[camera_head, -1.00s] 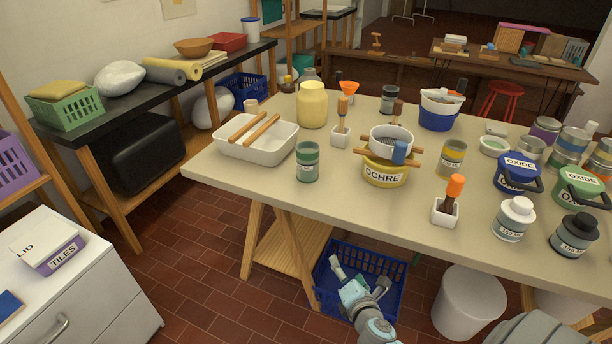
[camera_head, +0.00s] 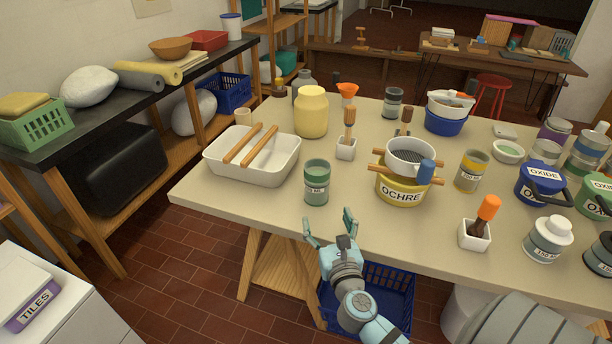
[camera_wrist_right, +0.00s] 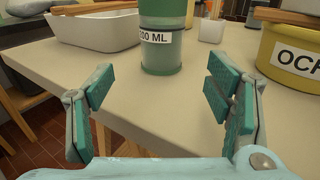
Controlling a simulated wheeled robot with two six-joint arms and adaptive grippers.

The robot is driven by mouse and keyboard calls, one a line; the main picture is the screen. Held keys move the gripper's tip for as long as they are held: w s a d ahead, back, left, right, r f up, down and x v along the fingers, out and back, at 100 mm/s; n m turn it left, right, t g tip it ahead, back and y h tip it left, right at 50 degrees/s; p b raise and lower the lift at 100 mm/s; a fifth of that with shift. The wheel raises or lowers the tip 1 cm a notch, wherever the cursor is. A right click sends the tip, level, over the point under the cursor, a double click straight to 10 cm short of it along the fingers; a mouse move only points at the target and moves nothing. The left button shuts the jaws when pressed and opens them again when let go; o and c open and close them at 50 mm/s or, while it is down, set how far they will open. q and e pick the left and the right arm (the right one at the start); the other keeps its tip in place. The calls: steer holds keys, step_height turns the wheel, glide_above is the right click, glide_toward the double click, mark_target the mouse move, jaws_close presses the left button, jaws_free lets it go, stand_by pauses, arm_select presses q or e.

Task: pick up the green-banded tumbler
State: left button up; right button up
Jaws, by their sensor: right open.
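The green-banded tumbler (camera_head: 317,182) stands upright on the table near its front left edge, with a white label on its side. In the right wrist view the tumbler (camera_wrist_right: 162,45) is straight ahead, beyond the fingertips and between their lines, with its top cut off by the frame. My right gripper (camera_head: 329,225) is open and empty at the table's front edge, short of the tumbler and not touching it. Its two green-padded fingers (camera_wrist_right: 160,92) are spread wide in the wrist view. My left gripper is not in view.
A white tray (camera_head: 222,168) with two wooden sticks lies left of the tumbler. The yellow OCHRE pot (camera_head: 403,191) with a sieve on top stands to its right. A small white pot with a brush (camera_head: 346,150) stands behind. A blue crate (camera_head: 398,292) sits under the table.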

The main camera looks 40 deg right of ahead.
mark_target(320, 193)
steer(key=shift+w+d, duration=0.15)
steer(key=shift+w, duration=0.8)
steer(key=x, duration=0.3)
steer(key=d+b+x, duration=0.1)
steer(key=x, duration=0.2)
steer(key=shift+s+r, duration=0.2)
steer(key=shift+r, duration=0.05)
steer(key=b+x, duration=0.1)
steer(key=x, duration=0.5)
steer(key=shift+w+f, duration=0.15)
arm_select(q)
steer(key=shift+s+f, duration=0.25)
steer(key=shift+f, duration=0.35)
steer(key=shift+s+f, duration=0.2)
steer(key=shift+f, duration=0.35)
arm_select(e)
steer(key=shift+a, duration=0.1)
steer(key=c, duration=1.7)
